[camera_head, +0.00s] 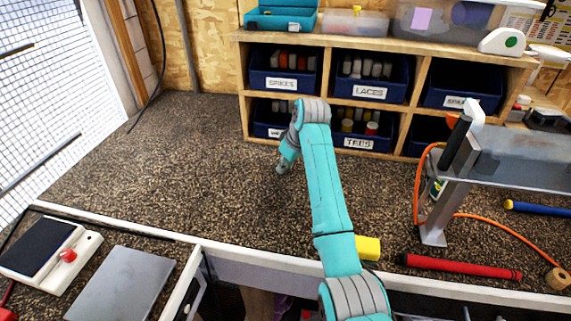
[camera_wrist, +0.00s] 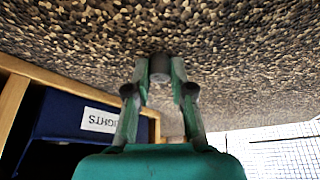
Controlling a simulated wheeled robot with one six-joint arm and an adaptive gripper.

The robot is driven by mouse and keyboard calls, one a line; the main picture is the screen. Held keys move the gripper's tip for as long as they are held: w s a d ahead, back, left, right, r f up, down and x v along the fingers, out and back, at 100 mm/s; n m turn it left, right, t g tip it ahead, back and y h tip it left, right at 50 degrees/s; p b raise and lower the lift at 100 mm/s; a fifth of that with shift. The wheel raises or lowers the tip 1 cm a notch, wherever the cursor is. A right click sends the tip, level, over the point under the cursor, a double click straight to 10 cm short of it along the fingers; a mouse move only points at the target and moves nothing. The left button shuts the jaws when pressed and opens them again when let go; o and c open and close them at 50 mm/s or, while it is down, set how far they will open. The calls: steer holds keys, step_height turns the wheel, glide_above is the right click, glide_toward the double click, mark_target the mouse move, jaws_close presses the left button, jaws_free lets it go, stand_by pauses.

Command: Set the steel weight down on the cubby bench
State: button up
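My gripper (camera_head: 282,166) hangs low over the speckled brown cubby bench (camera_head: 170,150), left of the front of the wooden cubby unit. In the wrist view my gripper (camera_wrist: 160,72) has its fingertips on either side of a small grey cylinder, the steel weight (camera_wrist: 159,64). The weight's end is close to the bench surface (camera_wrist: 70,35), with a dark patch beside it; whether it touches cannot be told. In the head view the weight cannot be made out clearly at the fingertips.
The wooden cubby unit (camera_head: 415,45) holds labelled blue bins (camera_head: 368,90). One bin (camera_wrist: 70,120) is near the gripper in the wrist view. A clamp stand (camera_head: 440,205), red grip (camera_head: 460,266) and yellow cylinder (camera_head: 368,248) are to the right. The bench's left part is clear.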

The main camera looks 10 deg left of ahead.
steer(key=o, duration=0.3)
steer(key=shift+r, duration=0.1)
steer(key=v, duration=1.2)
